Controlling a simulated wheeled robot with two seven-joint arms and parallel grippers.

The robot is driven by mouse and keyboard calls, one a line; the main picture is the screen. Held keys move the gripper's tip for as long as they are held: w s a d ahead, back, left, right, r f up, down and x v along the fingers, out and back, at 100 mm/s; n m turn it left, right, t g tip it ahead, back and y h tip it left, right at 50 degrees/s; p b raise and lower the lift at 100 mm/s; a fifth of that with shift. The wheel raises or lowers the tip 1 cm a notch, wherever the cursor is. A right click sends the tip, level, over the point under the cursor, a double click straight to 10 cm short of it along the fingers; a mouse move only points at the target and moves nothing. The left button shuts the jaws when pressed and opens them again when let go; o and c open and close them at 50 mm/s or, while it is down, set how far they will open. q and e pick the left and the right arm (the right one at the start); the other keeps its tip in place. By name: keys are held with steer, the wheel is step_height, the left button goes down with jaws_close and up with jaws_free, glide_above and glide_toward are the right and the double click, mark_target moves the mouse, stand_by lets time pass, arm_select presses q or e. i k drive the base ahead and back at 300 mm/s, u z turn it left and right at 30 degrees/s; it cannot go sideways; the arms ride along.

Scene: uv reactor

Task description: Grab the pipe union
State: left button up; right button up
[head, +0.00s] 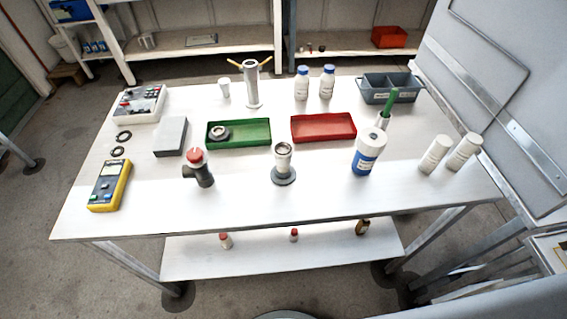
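No part is labelled as the pipe union, and I cannot tell for certain which one it is. A dark grey round fitting with a central hole (217,132) lies in the left end of the green tray (252,134). A dark elbow fitting with a red top (199,169) stands on the white table in front of that tray. A metallic cylinder on a dark round base (283,164) stands upright at the middle front. Neither of my grippers is in the head view.
The white table (235,205) also holds a red tray (323,127), a blue-and-white container (368,152), a yellow meter (109,186), a grey block (171,136), white cylinders (435,154) and a grey bin (389,88). The front strip is mostly clear.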

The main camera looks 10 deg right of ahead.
mark_target(282, 174)
steer(key=u, duration=1.15)
steer(key=k, duration=1.35)
steer(key=z, duration=1.75)
steer(key=i, duration=0.5)
steer(key=z, duration=0.1)
